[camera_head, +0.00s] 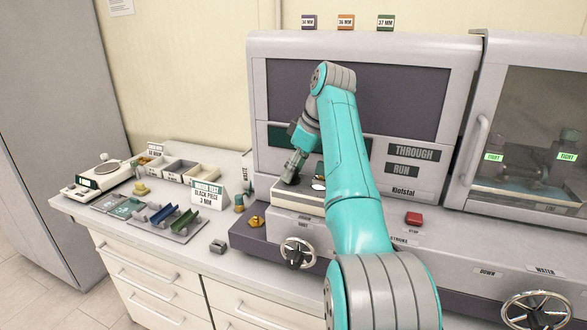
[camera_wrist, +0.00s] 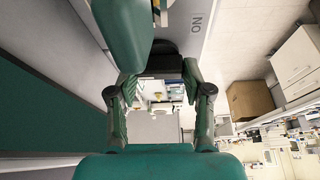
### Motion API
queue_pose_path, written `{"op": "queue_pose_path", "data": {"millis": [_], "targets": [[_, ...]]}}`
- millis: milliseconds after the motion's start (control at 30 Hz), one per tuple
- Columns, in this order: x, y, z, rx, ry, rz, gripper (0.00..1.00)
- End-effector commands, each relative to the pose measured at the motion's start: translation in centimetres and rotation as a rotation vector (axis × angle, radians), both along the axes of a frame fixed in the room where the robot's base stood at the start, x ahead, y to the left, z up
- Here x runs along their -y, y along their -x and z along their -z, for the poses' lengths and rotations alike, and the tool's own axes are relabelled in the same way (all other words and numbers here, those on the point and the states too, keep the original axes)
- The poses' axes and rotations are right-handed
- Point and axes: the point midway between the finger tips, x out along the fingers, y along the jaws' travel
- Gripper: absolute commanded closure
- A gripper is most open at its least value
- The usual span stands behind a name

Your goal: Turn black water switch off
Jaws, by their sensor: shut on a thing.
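In the wrist view, a dark, nearly black knob (camera_wrist: 166,64) sits between the fingertips of my gripper (camera_wrist: 162,76); I take it for the black water switch. The fingers are closed on its two sides. A label (camera_wrist: 197,21) beside it reads "NO", or "ON" upside down. In the head view, my gripper (camera_head: 293,170) points down at the left part of the large grey machine (camera_head: 262,90), over a pale ledge (camera_head: 300,198). The black switch cannot be made out there. Its exact turn position is not clear.
A silver handwheel (camera_head: 297,254) and a red stop button (camera_head: 413,218) are on the machine front. A sign (camera_head: 208,195), green and blue trays (camera_head: 182,222) and a scale (camera_head: 104,173) stand on the left counter. A glass-doored chamber (camera_head: 530,120) is at the right.

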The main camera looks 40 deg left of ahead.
Motion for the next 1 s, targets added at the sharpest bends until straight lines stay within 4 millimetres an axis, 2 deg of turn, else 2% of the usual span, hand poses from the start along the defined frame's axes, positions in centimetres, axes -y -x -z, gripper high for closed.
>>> {"op": "queue_pose_path", "data": {"millis": [300,700,733,800,833,1000], "targets": [[0.05,-0.06,0.1,-0.001,0.002,-0.08,0.85],[0.04,-0.05,0.13,-0.001,0.002,-0.088,0.85],[0.04,-0.06,0.13,-0.001,0.002,-0.088,0.48],[0.03,-0.05,0.11,-0.001,0.002,-0.087,0.3],[0.03,-0.06,0.11,0.0,0.002,-0.087,0.25],[0.02,-0.05,0.07,-0.001,0.001,-0.087,0.25]]}}
